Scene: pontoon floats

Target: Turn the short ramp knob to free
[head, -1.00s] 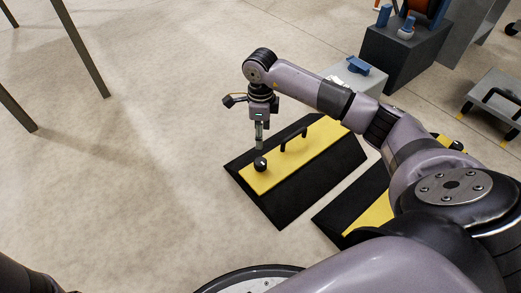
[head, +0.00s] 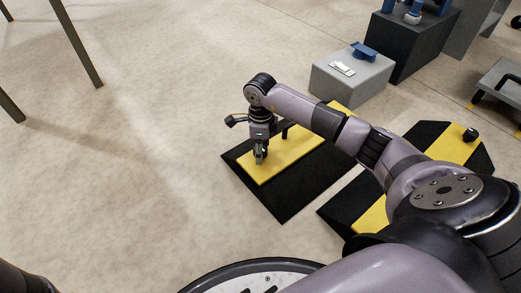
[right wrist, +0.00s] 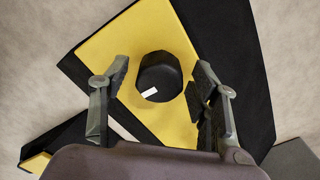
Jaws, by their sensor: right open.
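A black ramp with a yellow top (head: 285,160) lies on the floor under my right gripper (head: 260,154). Its round black knob (right wrist: 160,76) shows in the right wrist view, with a white mark (right wrist: 149,92) on its top edge nearest my wrist. My right gripper is open, with one finger on each side of the knob and gaps between. In the head view the gripper mostly hides the knob. A second black and yellow ramp (head: 445,148) lies to the right, with a black knob (head: 471,134) at its far end. My left gripper is out of view.
A grey box (head: 352,84) with a blue item (head: 363,52) stands behind, near a dark cabinet (head: 410,45). A grey platform (head: 497,92) is at right.

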